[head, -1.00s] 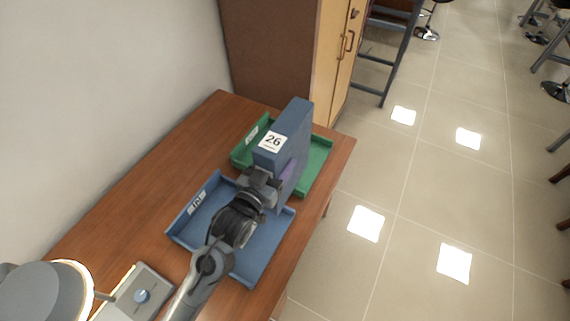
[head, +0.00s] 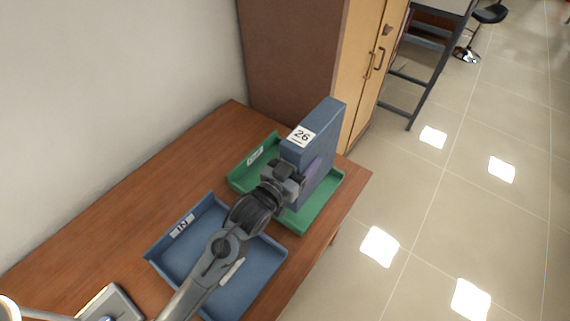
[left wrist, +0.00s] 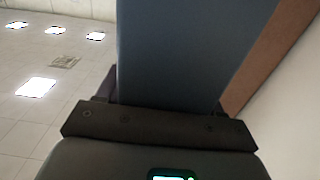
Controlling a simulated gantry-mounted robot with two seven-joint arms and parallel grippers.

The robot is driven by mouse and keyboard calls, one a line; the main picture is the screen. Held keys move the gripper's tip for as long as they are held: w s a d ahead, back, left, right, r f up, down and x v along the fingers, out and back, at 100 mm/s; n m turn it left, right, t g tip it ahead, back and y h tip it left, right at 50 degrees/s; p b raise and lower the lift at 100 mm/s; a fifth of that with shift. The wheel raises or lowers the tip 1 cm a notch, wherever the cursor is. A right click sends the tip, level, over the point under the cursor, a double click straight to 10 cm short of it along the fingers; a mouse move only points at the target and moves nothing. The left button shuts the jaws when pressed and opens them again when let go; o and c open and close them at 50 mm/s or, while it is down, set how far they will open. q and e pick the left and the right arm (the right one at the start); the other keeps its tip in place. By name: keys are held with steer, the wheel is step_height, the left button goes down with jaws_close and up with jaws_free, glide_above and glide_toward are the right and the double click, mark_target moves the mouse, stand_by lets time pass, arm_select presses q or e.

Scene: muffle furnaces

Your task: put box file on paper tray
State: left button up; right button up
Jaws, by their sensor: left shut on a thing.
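The box file (head: 325,135) is blue-grey and upright, with a white label reading 26. My left gripper (head: 290,176) is shut on its near side. In the left wrist view the box file (left wrist: 190,50) fills the middle between the fingers of the gripper (left wrist: 160,110). In the head view the box file overlaps the green paper tray (head: 245,178); I cannot tell whether its bottom touches the tray. The blue paper tray (head: 262,277), labelled IN, lies nearer, partly under my left arm. My right gripper is not in view.
The trays lie on a brown wooden table (head: 130,215) against a white wall. A brown cabinet (head: 295,60) with light doors stands at the far end. A lamp (head: 10,309) and a small device (head: 112,303) are at the near left. Open floor lies right.

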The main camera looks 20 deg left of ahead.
arm_select(q)
steer(key=w+a+f+b, duration=0.2)
steer(key=w+a+f, duration=0.2)
steer(key=a+f, duration=0.4)
steer(key=shift+w+a+f, duration=0.15)
steer(key=shift+w+f, duration=0.25)
steer(key=shift+f, duration=0.35)
steer(key=shift+f, duration=0.15)
steer(key=o, duration=1.3)
steer(key=shift+o, duration=0.2)
